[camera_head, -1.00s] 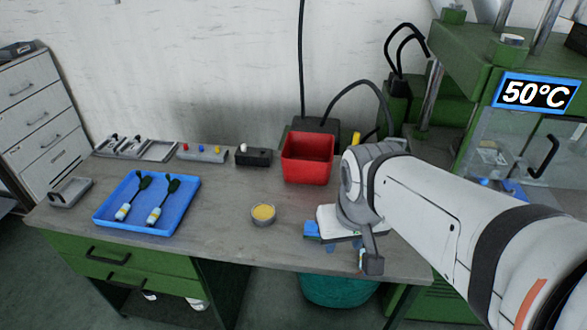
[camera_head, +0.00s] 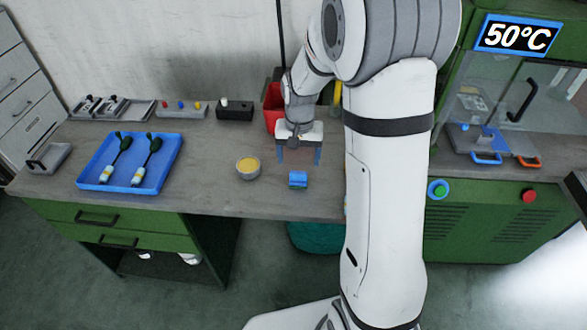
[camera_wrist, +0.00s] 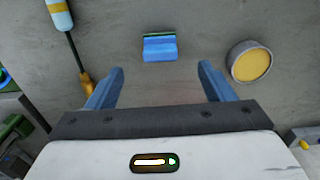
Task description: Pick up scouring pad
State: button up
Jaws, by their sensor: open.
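The scouring pad (camera_head: 298,179) looks like a small blue block with a greenish side and lies on the grey workbench, right of the round tin. In the wrist view the pad (camera_wrist: 160,47) lies ahead of the fingertips, roughly centred between them. My gripper (camera_head: 299,160) is open and empty, with its two blue fingers pointing down above the bench, just behind the pad. In the wrist view my gripper (camera_wrist: 161,70) shows its fingers spread wider than the pad. The pad is apart from both fingers.
A round tin of yellow paste (camera_head: 248,168) stands left of the pad; it also shows in the wrist view (camera_wrist: 250,63). A blue tray (camera_head: 107,166) with two brushes lies further left. A red bin (camera_head: 272,109) stands behind my gripper. A press (camera_head: 470,180) stands at the right.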

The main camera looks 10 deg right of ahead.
aim_at(298, 172)
jog(key=shift+w+f, duration=0.3)
jog(key=shift+f, duration=0.5)
notch_tip(298, 172, down, 7)
jog(key=shift+f+p, duration=0.1)
jog(key=shift+p, duration=0.3)
jog(key=c, duration=1.1)
